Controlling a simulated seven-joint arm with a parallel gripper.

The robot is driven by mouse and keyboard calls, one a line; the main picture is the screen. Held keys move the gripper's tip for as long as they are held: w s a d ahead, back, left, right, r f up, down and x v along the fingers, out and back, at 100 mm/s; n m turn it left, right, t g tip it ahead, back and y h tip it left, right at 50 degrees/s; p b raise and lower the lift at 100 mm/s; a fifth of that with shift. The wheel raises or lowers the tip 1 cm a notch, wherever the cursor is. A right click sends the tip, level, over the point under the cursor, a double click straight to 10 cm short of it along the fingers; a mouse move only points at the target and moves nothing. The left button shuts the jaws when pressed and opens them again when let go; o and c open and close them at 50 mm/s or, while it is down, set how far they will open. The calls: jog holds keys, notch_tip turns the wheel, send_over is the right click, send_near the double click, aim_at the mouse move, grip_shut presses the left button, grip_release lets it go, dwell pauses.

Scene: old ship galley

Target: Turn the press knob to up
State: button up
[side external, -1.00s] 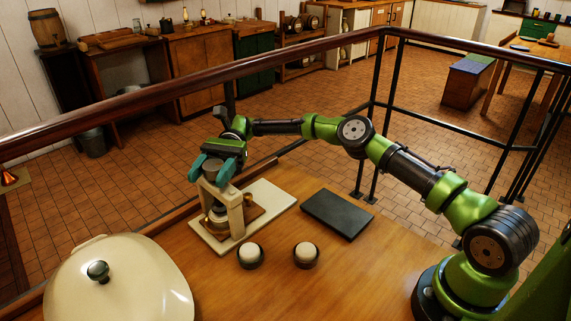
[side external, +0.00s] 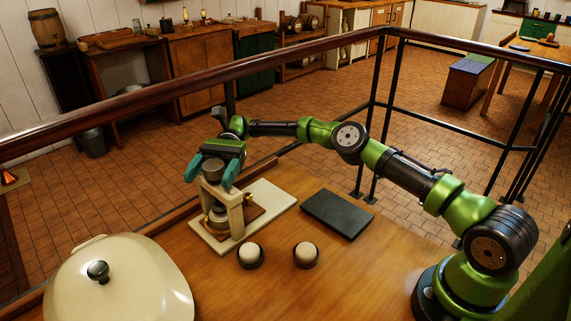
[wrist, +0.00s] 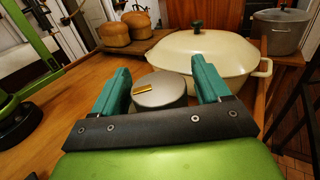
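The press (side external: 234,214) is a cream frame on a pale base board, standing upright on the table at left of centre in the side view. Its knob (side external: 212,168) is a grey round cylinder on top. In the wrist view the knob (wrist: 160,92) has a gold mark on its top, pointing toward the left. My gripper (side external: 213,172) is over the press, with its teal fingers on either side of the knob. It is open, and small gaps show beside the knob in the wrist view (wrist: 161,88). The knob's lower side is hidden there.
A large cream lidded pot (side external: 120,285) stands near the press. Two small cream-topped round things (side external: 251,256) (side external: 306,255) and a dark flat slab (side external: 337,214) lie on the table. A railing (side external: 290,57) runs behind. The wrist view shows loaf-like things (wrist: 113,34) and a metal pot (wrist: 281,32).

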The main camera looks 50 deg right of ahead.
jog(key=shift+r, duration=0.15)
notch_tip(320, 180, up, 4)
jog(key=shift+f, duration=0.25)
jog(key=s+d, duration=0.2)
jog(key=s, duration=0.5)
jog(key=s+d+r, duration=0.1)
jog(key=s+d, duration=0.2)
jog(key=s, duration=0.5)
jog(key=shift+d+r, duration=0.15)
jog(key=shift+d, duration=0.1)
jog(key=m+t+y, duration=0.3)
jog(key=m+t, duration=0.6)
jog(key=t, duration=0.5)
send_near(210, 169)
jog(key=w+v, duration=0.1)
jog(key=v, duration=0.5)
jog(key=x, duration=0.5)
jog(key=f+x, duration=0.1)
jog(key=x, duration=1)
jog(key=shift+w+a+f, duration=0.15)
jog(key=shift+a, duration=0.05)
